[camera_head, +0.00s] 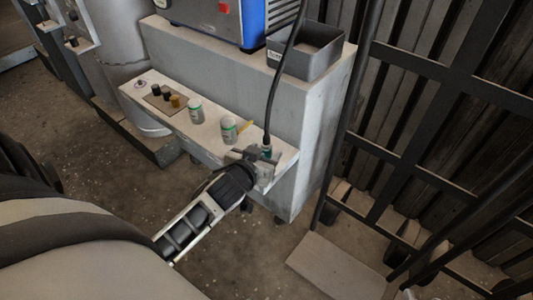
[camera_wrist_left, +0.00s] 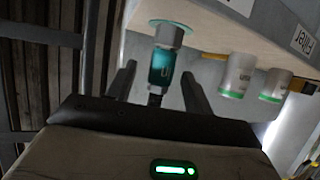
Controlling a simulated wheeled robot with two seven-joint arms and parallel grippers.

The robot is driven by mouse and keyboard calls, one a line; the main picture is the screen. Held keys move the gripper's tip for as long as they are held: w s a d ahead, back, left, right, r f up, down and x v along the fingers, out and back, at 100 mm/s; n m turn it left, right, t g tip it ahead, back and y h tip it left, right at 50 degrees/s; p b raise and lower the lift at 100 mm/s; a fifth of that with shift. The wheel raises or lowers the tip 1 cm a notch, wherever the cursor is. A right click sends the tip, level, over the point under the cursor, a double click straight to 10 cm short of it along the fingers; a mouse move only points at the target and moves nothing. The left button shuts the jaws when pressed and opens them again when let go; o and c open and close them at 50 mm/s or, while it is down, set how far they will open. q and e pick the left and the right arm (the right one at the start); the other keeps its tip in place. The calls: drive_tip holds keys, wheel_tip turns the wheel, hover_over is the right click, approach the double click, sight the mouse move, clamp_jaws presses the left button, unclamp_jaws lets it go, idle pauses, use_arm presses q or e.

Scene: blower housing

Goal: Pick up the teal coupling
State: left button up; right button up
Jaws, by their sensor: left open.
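The teal coupling (camera_head: 267,152) is at the near right end of a narrow pale shelf (camera_head: 212,130), with a black hose running up from it. In the left wrist view the teal coupling (camera_wrist_left: 162,66) has a silver collar at the shelf side and a dark stem at the other. My left gripper (camera_head: 257,166) is at the shelf's end, right by the coupling. In the left wrist view the open left gripper (camera_wrist_left: 158,76) has one finger on each side of the coupling, with gaps visible. My right gripper is not in view.
Two white-and-green jars (camera_head: 229,130) (camera_head: 195,110) and a small board with dark and amber pieces (camera_head: 164,97) stand along the shelf. A yellow stick (camera_head: 244,126) lies near the closer jar. A grey bin (camera_head: 305,52) and a blue machine (camera_head: 250,22) sit above. A dark metal frame (camera_head: 407,61) stands right.

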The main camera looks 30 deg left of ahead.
sight(269, 147)
use_arm(q)
drive_tip(key=b+x, duration=0.1)
drive_tip(key=x, duration=0.3)
drive_tip(key=shift+f, duration=0.2)
drive_tip(key=shift+w+f, duration=0.1)
drive_tip(key=shift+w, duration=0.1)
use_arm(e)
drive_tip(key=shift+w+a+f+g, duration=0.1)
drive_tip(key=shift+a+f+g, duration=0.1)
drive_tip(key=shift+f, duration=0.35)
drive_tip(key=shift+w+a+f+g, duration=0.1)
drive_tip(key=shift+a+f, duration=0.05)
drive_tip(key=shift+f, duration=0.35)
use_arm(q)
drive_tip(key=shift+c, duration=0.3)
clamp_jaws()
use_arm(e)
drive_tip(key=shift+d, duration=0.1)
